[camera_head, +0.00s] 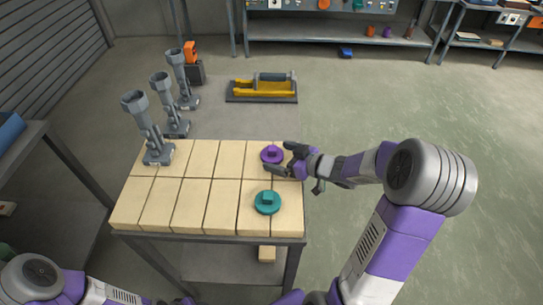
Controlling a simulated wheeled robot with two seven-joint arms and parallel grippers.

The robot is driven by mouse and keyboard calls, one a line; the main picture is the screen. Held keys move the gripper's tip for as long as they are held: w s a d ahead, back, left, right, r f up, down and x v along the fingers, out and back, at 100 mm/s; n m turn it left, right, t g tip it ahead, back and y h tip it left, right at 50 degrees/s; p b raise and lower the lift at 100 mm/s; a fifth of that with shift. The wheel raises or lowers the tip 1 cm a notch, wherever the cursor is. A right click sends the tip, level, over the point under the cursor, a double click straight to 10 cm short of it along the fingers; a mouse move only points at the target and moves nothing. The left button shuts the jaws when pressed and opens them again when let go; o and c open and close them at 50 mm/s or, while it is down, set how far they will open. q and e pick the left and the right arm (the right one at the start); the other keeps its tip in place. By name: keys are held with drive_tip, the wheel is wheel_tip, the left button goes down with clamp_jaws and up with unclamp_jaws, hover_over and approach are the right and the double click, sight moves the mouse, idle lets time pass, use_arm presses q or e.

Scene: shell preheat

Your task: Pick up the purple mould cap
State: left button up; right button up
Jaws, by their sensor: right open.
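The purple mould cap (267,157), a round disc with a raised grip on top, lies near the back right of the wooden-topped table (190,205). My right gripper (281,159) comes in from the right with its fingers open. One finger is behind the cap's right side and the other in front of it. I cannot tell whether either finger touches the cap. My left arm shows only at the bottom left corner, and its gripper cannot be made out.
A teal cap (267,203) lies nearer on the same table. Several grey stands with cups (162,103) are at the table's back left. A yellow and grey item (262,90) rests on a dark tray behind.

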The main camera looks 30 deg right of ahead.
drive_tip(key=shift+x, duration=1.05)
drive_tip(key=c, duration=1)
drive_tip(key=shift+r, duration=0.1)
drive_tip(key=shift+c, duration=0.2)
